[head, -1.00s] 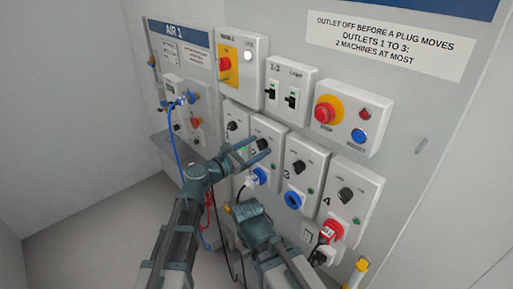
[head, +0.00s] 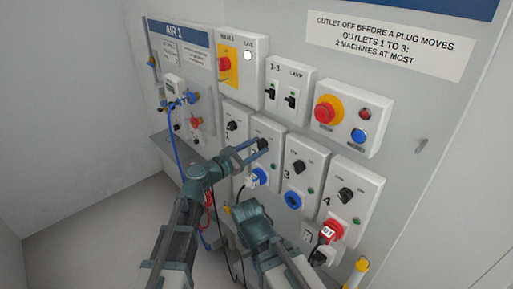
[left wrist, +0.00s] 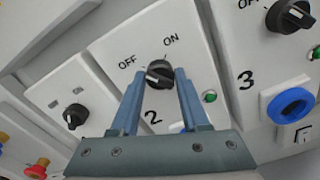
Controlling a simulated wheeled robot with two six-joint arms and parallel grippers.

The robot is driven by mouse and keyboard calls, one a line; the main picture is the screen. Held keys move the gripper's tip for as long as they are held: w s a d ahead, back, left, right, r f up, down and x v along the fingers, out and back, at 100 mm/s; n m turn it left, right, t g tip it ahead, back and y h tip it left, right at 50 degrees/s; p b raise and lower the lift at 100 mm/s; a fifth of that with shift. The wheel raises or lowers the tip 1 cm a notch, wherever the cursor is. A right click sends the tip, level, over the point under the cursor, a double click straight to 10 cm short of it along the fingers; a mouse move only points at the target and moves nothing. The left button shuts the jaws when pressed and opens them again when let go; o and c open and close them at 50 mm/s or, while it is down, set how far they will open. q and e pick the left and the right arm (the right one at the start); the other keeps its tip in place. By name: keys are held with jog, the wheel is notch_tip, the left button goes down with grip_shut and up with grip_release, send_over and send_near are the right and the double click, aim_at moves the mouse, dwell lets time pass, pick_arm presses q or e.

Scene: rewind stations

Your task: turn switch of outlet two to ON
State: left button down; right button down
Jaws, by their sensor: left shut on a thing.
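The outlet two panel (left wrist: 110,45) carries a black rotary switch (left wrist: 159,73), with OFF printed to its upper left and ON above it. My left gripper (head: 258,146) is at this switch in the head view. In the left wrist view, the left gripper's two blue fingers (left wrist: 159,80) are on either side of the knob, shut on it. I cannot tell exactly which label the knob points to. A green lamp (left wrist: 209,97) is to the right of the switch. A blue socket (head: 260,176) with a plug sits below. My right gripper's fingers do not show.
Outlet three (head: 301,165) and outlet four (head: 350,195) stand close on the right, and outlet one (head: 233,126) on the left. Lamp switches (head: 289,97) and a red stop button (head: 325,113) are above. Cables hang below the sockets near my arms.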

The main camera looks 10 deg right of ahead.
pick_arm(q)
jog(key=m, duration=0.4)
jog(key=shift+m, duration=0.3)
jog(key=m, duration=0.3)
jog(key=shift+m, duration=0.4)
jog(key=m, duration=0.4)
jog(key=shift+m, duration=1.7)
jog(key=shift+s+m, duration=0.1)
jog(key=shift+m, duration=0.2)
jog(key=shift+c, duration=2.1)
grip_release()
jog(key=v, duration=1.3)
jog(key=shift+s+a, duration=0.2)
jog(key=shift+a, duration=0.15)
